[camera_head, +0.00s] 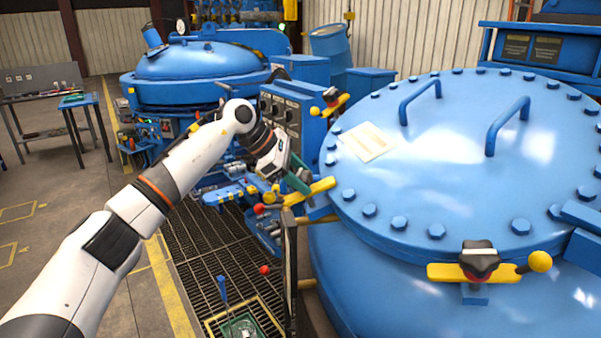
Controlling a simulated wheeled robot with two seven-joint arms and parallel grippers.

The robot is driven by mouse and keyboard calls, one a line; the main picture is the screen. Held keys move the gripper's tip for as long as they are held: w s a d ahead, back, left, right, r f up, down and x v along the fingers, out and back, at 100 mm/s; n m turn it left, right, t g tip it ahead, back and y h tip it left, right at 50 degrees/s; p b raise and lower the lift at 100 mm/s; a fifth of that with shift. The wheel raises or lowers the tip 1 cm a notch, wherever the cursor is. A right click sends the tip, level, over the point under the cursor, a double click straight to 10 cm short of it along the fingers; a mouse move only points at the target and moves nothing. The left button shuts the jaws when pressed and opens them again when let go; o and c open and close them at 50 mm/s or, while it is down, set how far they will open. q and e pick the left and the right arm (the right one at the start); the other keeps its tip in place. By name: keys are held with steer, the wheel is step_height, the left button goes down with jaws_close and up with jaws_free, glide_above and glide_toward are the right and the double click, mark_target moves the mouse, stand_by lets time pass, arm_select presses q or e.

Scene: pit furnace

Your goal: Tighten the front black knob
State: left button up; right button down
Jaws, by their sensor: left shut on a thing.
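The large blue furnace lid (450,150) fills the right side, with yellow clamp bars along its rim. One black knob (480,260) sits on the clamp bar (445,272) at the near right edge of the lid. Another black knob (331,97) sits on a clamp at the far left edge. My left gripper (302,181) is at the clamp between these, beside its yellow bar (322,186). It is shut on what seems to be that clamp's knob, which the gripper hides. My right gripper is out of view.
A grey-blue control box (280,110) stands close behind my left wrist. A dark upright panel (290,265) stands below the gripper, beside the floor grating (215,260). A second blue vessel (200,62) is behind. Open floor lies at left.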

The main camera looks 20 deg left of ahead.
arm_select(q)
steer(key=m+p, duration=0.1)
steer(key=m, duration=0.1)
steer(key=m+g, duration=0.1)
steer(key=m, duration=0.1)
steer(key=m+g+p, duration=0.1)
steer(key=m, duration=0.1)
steer(key=shift+r+m+p, duration=0.25)
steer(key=shift+m+p, duration=0.1)
steer(key=shift+m, duration=0.05)
steer(key=shift+s+f+m+g+y+p, duration=0.1)
steer(key=shift+m+g+y+p, duration=0.3)
steer(key=shift+m, duration=0.6)
steer(key=shift+f+m+g+y+p, duration=0.1)
steer(key=shift+m+g+p, duration=0.45)
steer(key=shift+m, duration=0.75)
steer(key=o, duration=1)
steer(key=shift+a, duration=0.1)
